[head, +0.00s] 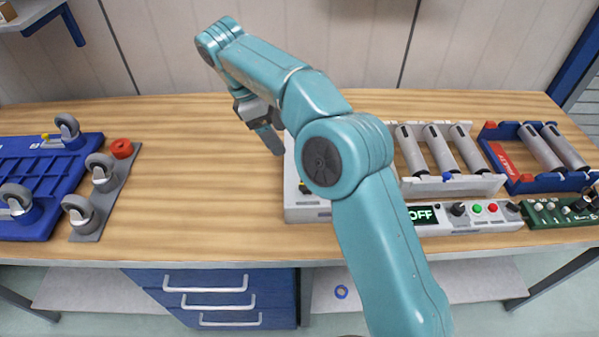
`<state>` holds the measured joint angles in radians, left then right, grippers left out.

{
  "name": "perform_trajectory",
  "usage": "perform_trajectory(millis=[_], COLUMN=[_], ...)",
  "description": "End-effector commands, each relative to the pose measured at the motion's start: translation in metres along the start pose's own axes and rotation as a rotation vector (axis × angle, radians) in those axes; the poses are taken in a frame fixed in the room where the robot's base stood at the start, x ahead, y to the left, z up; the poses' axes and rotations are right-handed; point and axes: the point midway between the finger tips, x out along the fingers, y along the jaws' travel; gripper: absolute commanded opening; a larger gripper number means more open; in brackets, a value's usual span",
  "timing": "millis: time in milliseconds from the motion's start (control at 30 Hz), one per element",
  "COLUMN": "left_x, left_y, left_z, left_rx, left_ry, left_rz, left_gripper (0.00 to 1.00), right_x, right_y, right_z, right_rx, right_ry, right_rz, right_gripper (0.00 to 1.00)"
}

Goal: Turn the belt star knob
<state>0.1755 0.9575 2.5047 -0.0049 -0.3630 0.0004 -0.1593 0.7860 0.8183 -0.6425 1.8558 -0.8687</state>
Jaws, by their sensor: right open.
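My right gripper (272,140) hangs open above the table, at the left edge of a pale grey unit (305,214). My right arm crosses in front of this unit and hides much of it. A small dark and yellow part (304,188) shows on the unit beside my arm, too small to identify. No star knob can be made out for certain. A small blue knob (447,177) sits on the front rail of the white roller section (478,184), right of my arm. My left gripper is not in view.
A control box (435,227) reads OFF and has a black knob (458,209), a green and a red button. A blue roller section (530,185) and green panel (545,217) stand right. The left-middle tabletop is clear.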

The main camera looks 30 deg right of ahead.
Motion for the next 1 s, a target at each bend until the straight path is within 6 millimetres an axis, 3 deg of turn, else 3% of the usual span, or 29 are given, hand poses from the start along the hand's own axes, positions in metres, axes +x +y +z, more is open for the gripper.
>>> perform_trajectory(millis=[167,700,1000], left_x=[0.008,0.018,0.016], left_y=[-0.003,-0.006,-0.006], left_z=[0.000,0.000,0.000], left_rx=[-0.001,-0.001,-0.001], left_ry=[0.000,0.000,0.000], left_rz=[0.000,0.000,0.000], left_gripper=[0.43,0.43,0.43], right_x=[0.021,0.138,0.162], right_y=[-0.004,-0.006,-0.003], right_z=[0.002,0.001,-0.001], right_rx=[0.001,-0.002,-0.001], right_ry=[0.000,-0.001,0.001], right_rz=[-0.001,-0.003,0.000], right_gripper=[0.71,0.71,0.71])
